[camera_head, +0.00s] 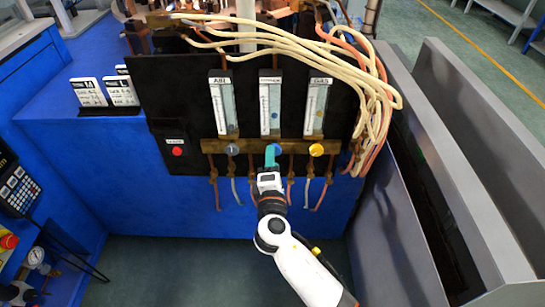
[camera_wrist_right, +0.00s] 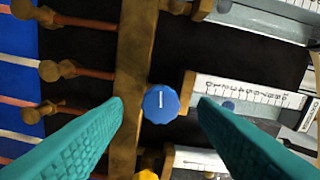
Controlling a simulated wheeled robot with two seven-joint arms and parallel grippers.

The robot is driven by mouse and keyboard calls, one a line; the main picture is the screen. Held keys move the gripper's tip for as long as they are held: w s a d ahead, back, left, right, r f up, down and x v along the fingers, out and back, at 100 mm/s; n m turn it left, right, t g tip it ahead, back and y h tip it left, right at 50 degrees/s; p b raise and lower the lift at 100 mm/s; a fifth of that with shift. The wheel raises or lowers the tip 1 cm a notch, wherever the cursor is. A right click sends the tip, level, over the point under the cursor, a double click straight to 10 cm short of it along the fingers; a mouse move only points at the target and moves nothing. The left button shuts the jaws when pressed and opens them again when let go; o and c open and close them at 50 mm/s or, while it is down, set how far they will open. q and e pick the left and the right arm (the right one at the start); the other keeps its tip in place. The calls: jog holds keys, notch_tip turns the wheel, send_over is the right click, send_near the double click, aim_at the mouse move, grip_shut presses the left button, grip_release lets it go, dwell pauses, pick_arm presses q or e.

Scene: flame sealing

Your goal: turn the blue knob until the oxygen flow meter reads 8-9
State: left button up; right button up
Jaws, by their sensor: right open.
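The blue knob (camera_wrist_right: 160,104) shows whole in the right wrist view, with a short white mark on its face. It sits on the brass manifold bar below the middle flow meter; in the head view the fingers partly cover it. My right gripper (camera_head: 270,156) is open, its teal fingers spread on either side of the knob in the right wrist view (camera_wrist_right: 160,108), with visible gaps. The oxygen flow meter (camera_head: 270,85) is the middle upright tube with a white scale. Its blue ball (camera_wrist_right: 227,107) shows near the low end of the scale; the exact reading is unclear. My left gripper is out of view.
The air meter (camera_head: 222,100) and its grey knob (camera_head: 232,149) are on the left; the gas meter (camera_head: 316,100) and yellow knob (camera_head: 316,150) are on the right. Pale hoses (camera_head: 375,110) hang at the right. A red button (camera_head: 177,151) is on the panel.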

jog(key=s, duration=0.9)
jog(key=shift+s, duration=0.4)
